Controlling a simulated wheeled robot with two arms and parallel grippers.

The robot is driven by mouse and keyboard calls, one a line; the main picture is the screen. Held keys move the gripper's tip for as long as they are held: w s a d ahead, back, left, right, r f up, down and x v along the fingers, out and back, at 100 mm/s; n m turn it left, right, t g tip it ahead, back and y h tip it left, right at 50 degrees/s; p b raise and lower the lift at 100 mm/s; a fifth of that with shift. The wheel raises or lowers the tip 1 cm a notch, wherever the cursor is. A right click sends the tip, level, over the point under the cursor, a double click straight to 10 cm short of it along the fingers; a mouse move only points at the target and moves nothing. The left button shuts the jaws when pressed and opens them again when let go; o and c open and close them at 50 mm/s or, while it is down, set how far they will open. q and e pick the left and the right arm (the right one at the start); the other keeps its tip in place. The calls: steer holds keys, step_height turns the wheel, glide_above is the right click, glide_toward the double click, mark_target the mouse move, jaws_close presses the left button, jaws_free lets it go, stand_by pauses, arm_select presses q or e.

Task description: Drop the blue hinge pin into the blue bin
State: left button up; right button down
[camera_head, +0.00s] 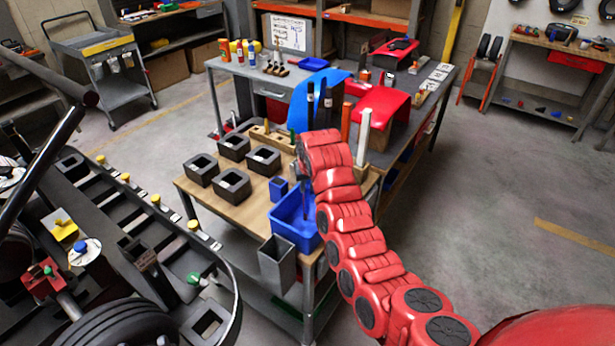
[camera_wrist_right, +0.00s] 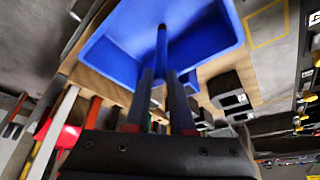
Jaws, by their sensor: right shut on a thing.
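The blue bin (camera_head: 286,233) sits at the near right corner of the wooden-topped bench. It also fills the upper middle of the right wrist view (camera_wrist_right: 115,40). My right gripper (camera_head: 304,212) points down over the bin. In the right wrist view its two dark fingers (camera_wrist_right: 166,82) are shut on the blue hinge pin (camera_wrist_right: 161,48), a slim dark blue rod. The pin sticks out past the fingertips, in front of the bin's interior. In the head view I cannot make out the pin. My left gripper is not in view.
A small blue box (camera_head: 278,188) stands behind the bin and a grey open-topped holder (camera_head: 277,265) is in front. Several black square blocks (camera_head: 233,184) stand on the bench to the left. A kart frame (camera_head: 150,225) lies further left. Clear floor is at right.

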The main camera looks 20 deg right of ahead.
steer(key=shift+f, duration=0.35)
